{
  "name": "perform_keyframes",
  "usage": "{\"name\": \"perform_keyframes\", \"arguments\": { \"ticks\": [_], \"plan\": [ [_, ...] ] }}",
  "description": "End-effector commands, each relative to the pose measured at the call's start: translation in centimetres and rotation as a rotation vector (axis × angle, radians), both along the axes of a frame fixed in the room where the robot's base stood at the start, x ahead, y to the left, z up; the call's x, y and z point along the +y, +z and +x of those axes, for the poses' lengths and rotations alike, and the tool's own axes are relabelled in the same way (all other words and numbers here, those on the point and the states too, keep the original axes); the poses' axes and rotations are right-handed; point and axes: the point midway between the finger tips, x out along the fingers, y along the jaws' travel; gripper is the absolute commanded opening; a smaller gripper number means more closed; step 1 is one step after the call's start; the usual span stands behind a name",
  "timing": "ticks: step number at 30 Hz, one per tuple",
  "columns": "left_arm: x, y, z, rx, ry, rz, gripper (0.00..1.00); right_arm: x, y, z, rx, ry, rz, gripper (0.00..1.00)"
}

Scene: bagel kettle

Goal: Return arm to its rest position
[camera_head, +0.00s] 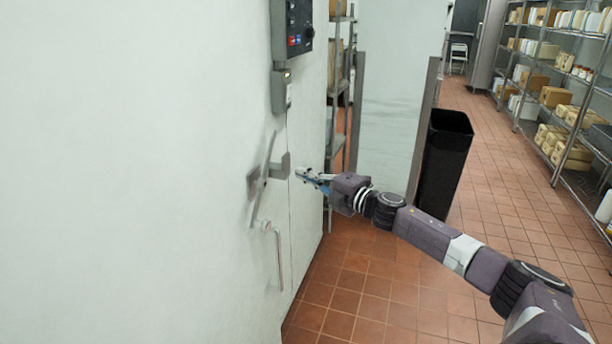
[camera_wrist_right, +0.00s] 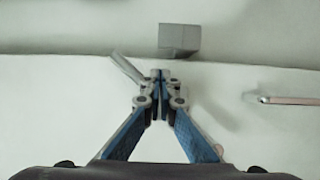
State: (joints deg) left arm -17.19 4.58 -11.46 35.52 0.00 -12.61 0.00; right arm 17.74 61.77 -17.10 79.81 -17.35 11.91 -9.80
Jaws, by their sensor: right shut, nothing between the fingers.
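My right arm reaches in from the lower right in the head view. Its gripper (camera_head: 300,174) is beside the white wall, a little to the right of a grey lever handle (camera_head: 264,180) and its bracket. In the right wrist view the gripper (camera_wrist_right: 160,75) has its blue and grey fingers closed together with nothing between them. The grey block-shaped bracket (camera_wrist_right: 179,41) is just beyond the fingertips there, and a grey bar (camera_wrist_right: 128,68) shows to their left. I cannot tell whether the fingertips touch anything. My left gripper is not in view.
A control box (camera_head: 292,30) with coloured buttons is on the white wall (camera_head: 130,170). A pipe (camera_head: 279,260) sticks out below the handle. A black bin (camera_head: 444,165) stands beyond my arm. Shelves (camera_head: 565,100) with boxes line the right. The tiled floor (camera_head: 490,190) between is open.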

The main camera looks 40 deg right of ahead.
Motion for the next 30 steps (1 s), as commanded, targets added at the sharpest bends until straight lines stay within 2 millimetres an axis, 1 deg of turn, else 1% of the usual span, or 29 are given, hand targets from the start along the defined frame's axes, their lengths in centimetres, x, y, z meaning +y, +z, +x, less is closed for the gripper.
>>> {"name": "perform_keyframes", "arguments": {
  "ticks": [8, 10, 11, 14, 17, 18, 19, 20, 21, 23, 24, 26, 27, 29, 30],
  "plan": [
    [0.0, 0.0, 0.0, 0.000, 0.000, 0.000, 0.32, -0.1, 0.1, -0.3, 0.000, 0.000, -0.001, 0.00],
    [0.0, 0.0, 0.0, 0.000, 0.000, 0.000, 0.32, -0.1, -0.3, -0.3, 0.004, -0.004, 0.005, 0.00],
    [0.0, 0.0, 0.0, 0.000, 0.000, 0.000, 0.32, -0.2, -0.8, -0.3, 0.011, -0.008, 0.013, 0.00],
    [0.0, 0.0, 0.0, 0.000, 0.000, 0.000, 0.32, -0.8, -4.3, -0.5, 0.054, -0.043, 0.069, 0.00],
    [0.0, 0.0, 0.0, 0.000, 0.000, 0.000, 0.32, -1.6, -10.5, -1.1, 0.129, -0.108, 0.168, 0.00],
    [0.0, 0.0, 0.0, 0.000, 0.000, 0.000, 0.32, -1.9, -13.4, -1.7, 0.167, -0.141, 0.212, 0.00],
    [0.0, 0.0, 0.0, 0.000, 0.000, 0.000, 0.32, -2.0, -15.7, -2.1, 0.194, -0.165, 0.245, 0.00],
    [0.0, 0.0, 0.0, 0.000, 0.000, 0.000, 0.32, -2.2, -18.0, -2.7, 0.224, -0.191, 0.277, 0.00],
    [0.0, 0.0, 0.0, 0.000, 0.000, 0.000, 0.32, -2.3, -20.9, -3.6, 0.261, -0.225, 0.319, 0.00],
    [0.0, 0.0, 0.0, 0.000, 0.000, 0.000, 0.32, -2.3, -25.3, -5.1, 0.319, -0.275, 0.377, 0.00],
    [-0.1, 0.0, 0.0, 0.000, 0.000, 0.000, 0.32, -2.1, -28.1, -6.3, 0.358, -0.308, 0.416, 0.00],
    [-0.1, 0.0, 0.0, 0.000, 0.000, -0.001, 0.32, -1.7, -32.4, -8.3, 0.416, -0.357, 0.469, 0.00],
    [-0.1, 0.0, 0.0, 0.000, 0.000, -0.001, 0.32, -1.3, -35.0, -9.7, 0.454, -0.389, 0.502, 0.00],
    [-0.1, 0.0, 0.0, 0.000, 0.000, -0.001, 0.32, -0.6, -39.0, -12.1, 0.512, -0.438, 0.550, 0.00],
    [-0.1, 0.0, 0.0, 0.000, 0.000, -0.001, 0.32, 0.0, -41.5, -13.8, 0.551, -0.469, 0.582, 0.00]
  ]
}}
